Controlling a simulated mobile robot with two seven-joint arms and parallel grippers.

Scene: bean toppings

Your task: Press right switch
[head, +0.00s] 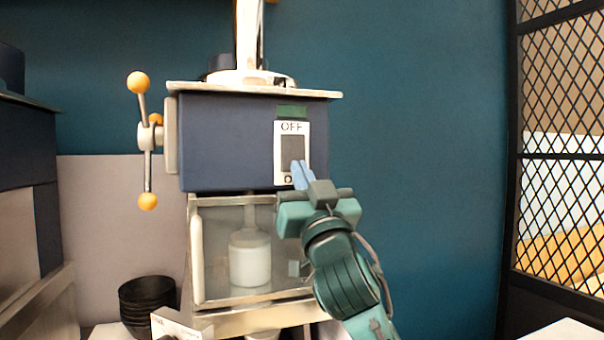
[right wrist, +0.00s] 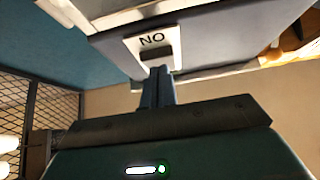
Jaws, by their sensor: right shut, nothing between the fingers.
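The switch (head: 293,150) is a white plate with a dark rocker on the front of the dark blue machine housing (head: 228,145). "OFF" is printed above the rocker; the lettering below is partly hidden by my fingers. In the right wrist view the plate (right wrist: 168,42) appears upside down, with "ON" printed at its lower end. My right gripper (head: 301,175) is shut and empty, its blue fingertips in front of the lower part of the switch. My left gripper is not in view.
A lever with yellow knobs (head: 137,82) sticks out on the machine's left side. Below the housing is a clear-fronted chamber with a white cylinder (head: 250,258). Black stacked bowls (head: 147,302) stand at lower left. A black mesh partition (head: 560,150) is at right.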

